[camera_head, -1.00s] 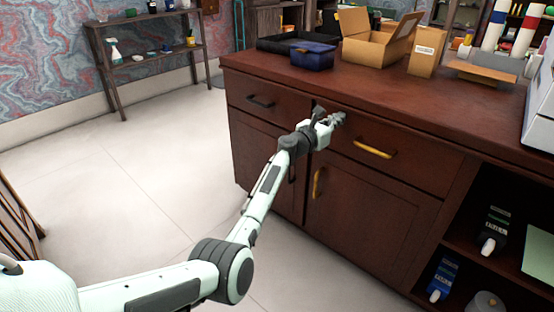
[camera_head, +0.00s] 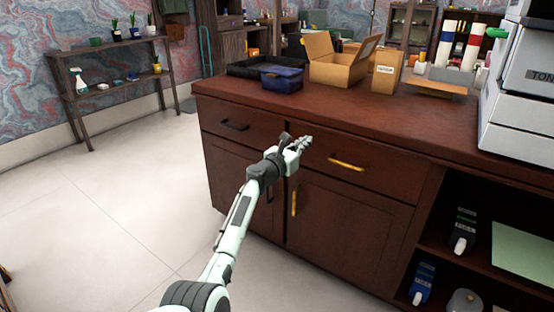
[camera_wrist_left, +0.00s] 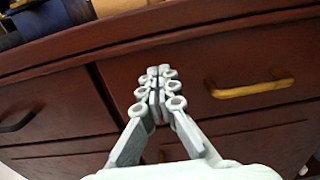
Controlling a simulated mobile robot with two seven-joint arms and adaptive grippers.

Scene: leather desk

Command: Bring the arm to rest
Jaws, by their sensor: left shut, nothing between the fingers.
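My left arm (camera_head: 236,222) reaches up from the bottom of the head view. Its gripper (camera_head: 303,144) is shut and empty in front of the wooden cabinet (camera_head: 345,215), near the gap between two drawers. In the left wrist view the fingers (camera_wrist_left: 157,85) meet, with nothing between them. A drawer with a yellow handle (camera_head: 346,164) is to the gripper's right, and one with a dark handle (camera_head: 235,125) is to its left. Both drawers look shut. My right gripper is not in view.
On the cabinet top stand a blue bin (camera_head: 282,79), an open cardboard box (camera_head: 338,70) and a large printer-like machine (camera_head: 520,110). Open shelves at the lower right hold bottles (camera_head: 422,283). The floor (camera_head: 95,205) to the left is clear. A plant shelf (camera_head: 115,85) stands against the wall.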

